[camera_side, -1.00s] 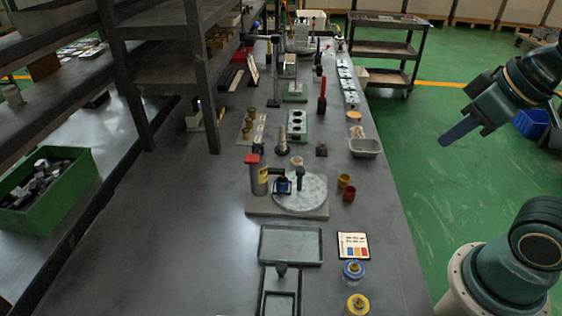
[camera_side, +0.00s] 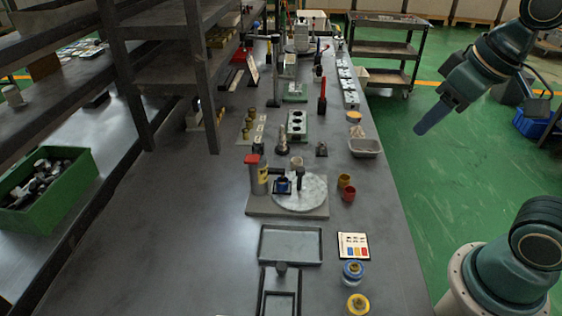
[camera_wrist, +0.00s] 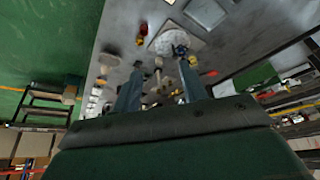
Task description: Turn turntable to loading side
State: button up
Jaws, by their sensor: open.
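The turntable (camera_side: 312,194) is a round, pale, mottled disc on a grey base plate in the middle of the bench in the side view. A post with a red top and yellow label (camera_side: 258,176) stands at its left, and a small blue part (camera_side: 283,186) with a dark arm sits at the disc's left edge. The turntable also shows in the wrist view (camera_wrist: 165,38), beyond the fingers. My gripper (camera_side: 421,129) is over the green floor, right of the bench and well apart from the turntable. In the wrist view its two fingers (camera_wrist: 158,85) are spread with nothing held between them.
Yellow and red cups (camera_side: 347,188) stand just right of the turntable. In front are an empty grey tray (camera_side: 290,244), a printed card (camera_side: 353,246) and blue and yellow jars (camera_side: 354,271). A shelf rack (camera_side: 165,75) rises at the left.

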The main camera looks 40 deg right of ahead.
jog(key=w+a+g, duration=0.1)
jog(key=w+g, duration=0.1)
jog(key=w, duration=1.1)
jog(key=n+g, duration=0.1)
jog(key=g, duration=0.2)
send_over(299, 168)
notch_tip(299, 168, down, 11)
jog(key=shift+r, duration=0.2)
jog(key=shift+f, duration=0.15)
notch_tip(299, 168, down, 14)
jog(key=shift+r, duration=0.25)
grip_shut()
